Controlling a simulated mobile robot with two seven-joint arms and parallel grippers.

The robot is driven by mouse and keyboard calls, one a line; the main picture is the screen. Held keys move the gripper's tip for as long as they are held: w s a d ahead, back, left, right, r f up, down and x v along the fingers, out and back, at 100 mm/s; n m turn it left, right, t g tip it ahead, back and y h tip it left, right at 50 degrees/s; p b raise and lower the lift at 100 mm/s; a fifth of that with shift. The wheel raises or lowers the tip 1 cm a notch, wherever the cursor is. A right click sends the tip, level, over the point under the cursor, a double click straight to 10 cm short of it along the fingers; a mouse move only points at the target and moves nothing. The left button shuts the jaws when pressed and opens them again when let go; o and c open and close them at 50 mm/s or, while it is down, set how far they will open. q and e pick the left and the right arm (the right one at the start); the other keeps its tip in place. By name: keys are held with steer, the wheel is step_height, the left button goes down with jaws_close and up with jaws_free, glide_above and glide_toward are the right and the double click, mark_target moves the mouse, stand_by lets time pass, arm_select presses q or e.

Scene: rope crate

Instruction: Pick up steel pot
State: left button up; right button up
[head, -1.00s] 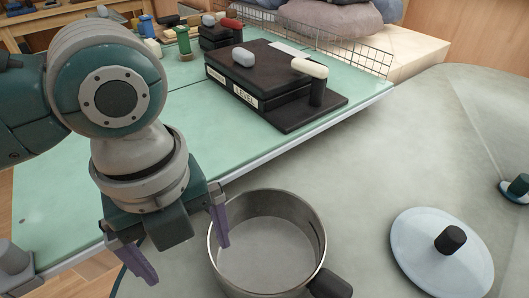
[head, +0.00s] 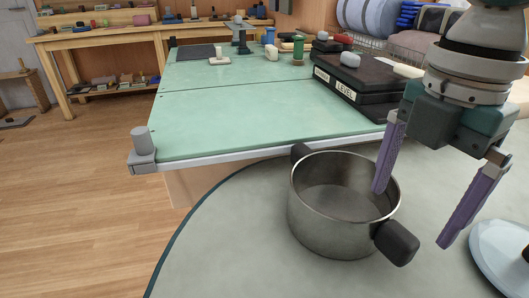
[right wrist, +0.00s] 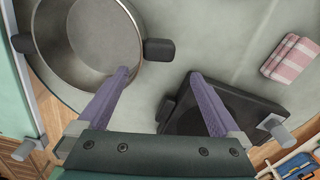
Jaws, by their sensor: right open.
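The steel pot (head: 318,222) stands upright on the grey-green tabletop. It is open and looks empty, with a dark handle (head: 396,242) at front right and another (head: 299,152) at back left. It also shows at upper left in the right wrist view (right wrist: 70,70). My right gripper (head: 410,217), with purple fingers, is open and empty at the pot's right side. One fingertip overlaps the pot's right rim in the head view; the other is right of the front handle. I cannot tell whether it touches. My left gripper is not in view.
A pale lid (head: 497,258) lies right of the pot. Behind is a green worktable (head: 230,105) with a black box (head: 355,88) and a corner clamp (head: 143,145). The right wrist view shows a pink striped cloth (right wrist: 291,58) and a black object (right wrist: 225,112).

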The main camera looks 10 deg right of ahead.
mark_target(392, 233)
steer(key=shift+w+d+f, duration=0.1)
steer(key=shift+f, duration=0.1)
step_height(392, 233, down, 4)
steer(key=shift+w+r+b, duration=0.15)
steer(key=shift+r+b, duration=0.05)
steer(key=shift+b, duration=0.5)
step_height(392, 233, down, 6)
steer(key=shift+w+r+b, duration=0.1)
steer(key=shift+w+b, duration=0.05)
steer(key=shift+b, duration=0.95)
steer(key=shift+a+r, duration=0.15)
steer(key=shift+a, duration=0.05)
jaws_close()
